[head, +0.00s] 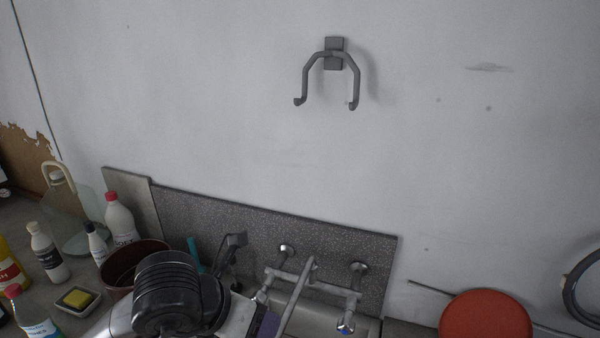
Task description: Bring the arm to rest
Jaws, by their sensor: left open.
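My left arm comes in at the bottom of the head view, its dark ribbed joint in front of the sink. My left gripper (235,242) shows as a small dark shape just beyond that joint, in front of the speckled splashback (330,245). Its jaws are open and I see nothing held in them. The arm hides part of the sink and counter. My right gripper is not in view. A clear glass vessel, possibly a demijohn (75,225), stands at the far left, apart from the gripper.
A tap (310,280) stands right of my arm. A brown tub (130,262), several bottles and a sponge dish (78,300) crowd the left. A two-pronged hook (333,58) juts from the wall. A red round object (486,315) is lower right. The space before the upper wall is clear.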

